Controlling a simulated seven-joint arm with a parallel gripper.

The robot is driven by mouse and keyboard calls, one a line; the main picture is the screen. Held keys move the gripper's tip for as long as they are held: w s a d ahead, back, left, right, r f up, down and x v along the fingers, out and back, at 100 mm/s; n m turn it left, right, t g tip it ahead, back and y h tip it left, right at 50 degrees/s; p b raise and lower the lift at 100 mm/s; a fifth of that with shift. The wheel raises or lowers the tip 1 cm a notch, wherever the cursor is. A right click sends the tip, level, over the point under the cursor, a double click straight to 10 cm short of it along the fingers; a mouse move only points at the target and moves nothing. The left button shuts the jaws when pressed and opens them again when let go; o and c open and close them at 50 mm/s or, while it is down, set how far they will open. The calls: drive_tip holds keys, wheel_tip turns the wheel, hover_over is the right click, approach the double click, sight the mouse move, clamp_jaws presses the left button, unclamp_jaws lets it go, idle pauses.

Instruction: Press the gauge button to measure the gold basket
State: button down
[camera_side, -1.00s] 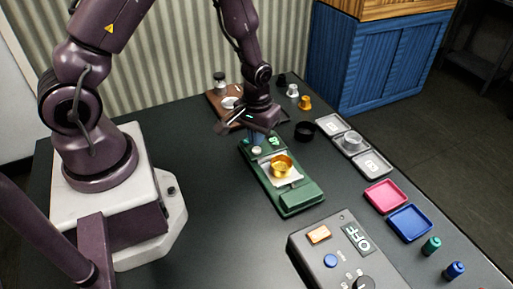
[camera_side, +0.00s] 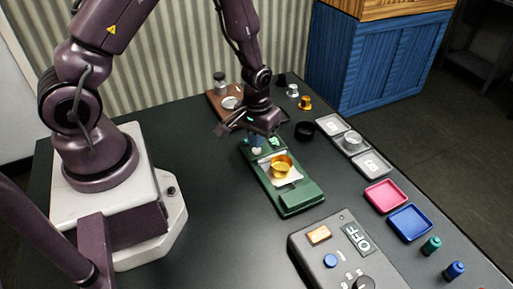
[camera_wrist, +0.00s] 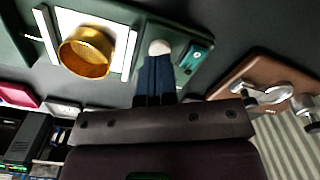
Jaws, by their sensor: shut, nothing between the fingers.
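The green gauge (camera_side: 289,204) lies on the dark table. The gold basket (camera_side: 281,167) sits upright on its white plate; it also shows in the wrist view (camera_wrist: 85,55). The gauge's round whitish button (camera_wrist: 160,47) is at the end near my gripper, beside a small teal display (camera_wrist: 196,56). My gripper (camera_side: 256,143) points down over this end, its blue fingers shut and empty. In the wrist view the fingertips (camera_wrist: 157,60) line up with the button and overlap its edge. I cannot tell whether they touch it.
A brown board (camera_side: 221,107) with metal parts stands behind my gripper. A black ring (camera_side: 305,131) and grey trays (camera_side: 372,163) are to the right. Pink (camera_side: 385,194) and blue (camera_side: 410,221) trays lie nearer, and a grey control box (camera_side: 309,257) stands in front.

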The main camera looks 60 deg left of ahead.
drive_tip(key=shift+f, duration=0.95)
drive_tip(key=shift+r, duration=2.2)
drive_tip(key=shift+r, duration=0.1)
